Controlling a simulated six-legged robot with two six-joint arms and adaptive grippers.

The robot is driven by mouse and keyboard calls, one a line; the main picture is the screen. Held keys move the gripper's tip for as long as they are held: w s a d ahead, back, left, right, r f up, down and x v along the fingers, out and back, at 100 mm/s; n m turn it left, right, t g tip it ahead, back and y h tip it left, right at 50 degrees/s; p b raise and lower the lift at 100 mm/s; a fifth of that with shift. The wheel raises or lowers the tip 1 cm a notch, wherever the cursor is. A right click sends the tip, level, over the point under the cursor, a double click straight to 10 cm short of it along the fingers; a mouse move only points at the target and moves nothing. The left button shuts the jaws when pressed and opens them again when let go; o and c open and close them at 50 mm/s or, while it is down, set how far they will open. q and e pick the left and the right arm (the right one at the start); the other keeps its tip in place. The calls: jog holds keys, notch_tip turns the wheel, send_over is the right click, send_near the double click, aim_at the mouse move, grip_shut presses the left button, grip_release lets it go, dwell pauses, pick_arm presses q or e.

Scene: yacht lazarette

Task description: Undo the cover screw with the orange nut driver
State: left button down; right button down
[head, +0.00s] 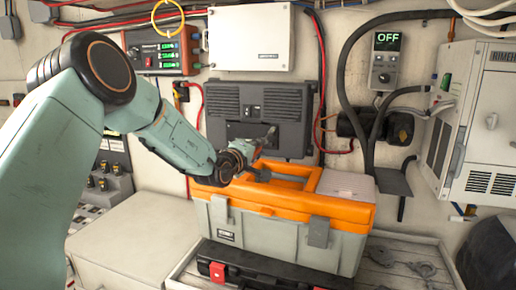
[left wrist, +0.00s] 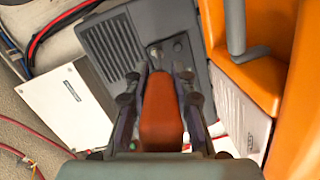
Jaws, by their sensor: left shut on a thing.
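My left gripper (head: 266,155) reaches in from the left, in front of the lower part of a dark grey vented unit (head: 285,102) on the wall. In the left wrist view its two fingers (left wrist: 160,88) are shut on an orange handle, which I take as the nut driver (left wrist: 160,115). The handle lies between the fingers and points toward the dark grey unit (left wrist: 112,40). The driver's tip is hidden or too small to tell, so I cannot see whether it touches a screw. I cannot clearly make out the cover screw. My right gripper is in neither view.
An orange and grey toolbox (head: 278,240) stands just below my left gripper, its handle close by. A black case (head: 260,272) lies in front of it. A white box (head: 250,40) hangs above the unit. Cables (head: 345,75) run on the right.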

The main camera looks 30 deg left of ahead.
pick_arm(q)
jog(key=shift+s+d+r, duration=0.1)
jog(key=shift+s+r, duration=0.05)
jog(key=shift+r, duration=0.1)
jog(key=shift+s+d+r+p, duration=0.15)
jog(key=shift+s+d+p, duration=0.05)
jog(key=shift+s+p, duration=0.15)
